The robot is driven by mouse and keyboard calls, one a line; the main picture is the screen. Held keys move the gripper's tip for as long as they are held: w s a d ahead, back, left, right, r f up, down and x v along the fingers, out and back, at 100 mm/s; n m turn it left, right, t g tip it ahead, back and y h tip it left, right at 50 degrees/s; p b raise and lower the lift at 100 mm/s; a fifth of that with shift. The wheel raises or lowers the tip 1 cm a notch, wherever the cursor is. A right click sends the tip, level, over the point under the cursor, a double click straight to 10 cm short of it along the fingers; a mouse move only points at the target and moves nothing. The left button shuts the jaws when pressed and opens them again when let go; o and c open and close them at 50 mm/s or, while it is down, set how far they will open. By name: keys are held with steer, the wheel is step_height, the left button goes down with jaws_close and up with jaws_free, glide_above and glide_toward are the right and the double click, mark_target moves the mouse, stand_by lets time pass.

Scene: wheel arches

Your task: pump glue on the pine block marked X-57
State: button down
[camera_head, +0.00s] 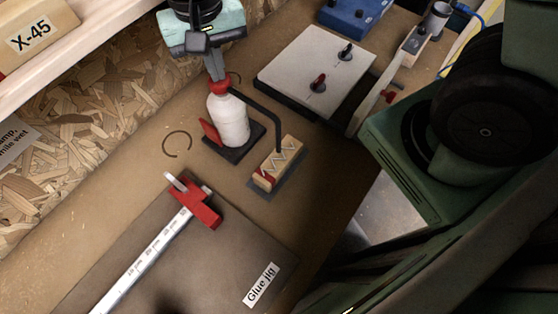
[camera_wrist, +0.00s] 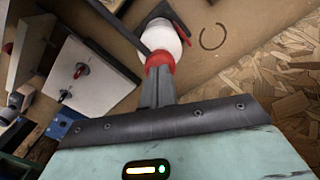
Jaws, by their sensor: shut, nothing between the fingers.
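A white glue bottle (camera_head: 230,120) with a red collar stands upright on a dark base; it also shows in the wrist view (camera_wrist: 161,36). Its long dark spout reaches down to the right, ending over a pine block (camera_head: 279,162). A pale zigzag line runs along the block's top, and its near end has a red mark; no X-57 lettering is readable. My gripper (camera_head: 217,78) is shut and empty, fingertips down at the bottle's red top. In the wrist view my gripper (camera_wrist: 157,88) meets the red part; whether it presses cannot be told.
A board marked X-45 (camera_head: 38,37) lies on the upper-left shelf. A red-and-silver clamp (camera_head: 200,205) lies on the dark glue jig mat (camera_head: 235,262). A white panel with knobs (camera_head: 312,72) and a blue box (camera_head: 352,18) stand behind.

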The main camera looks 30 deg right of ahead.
steer(key=shift+r, duration=0.1)
step_height(320, 180, up, 9)
steer(key=p, duration=0.7)
stand_by(0.4)
stand_by(0.6)
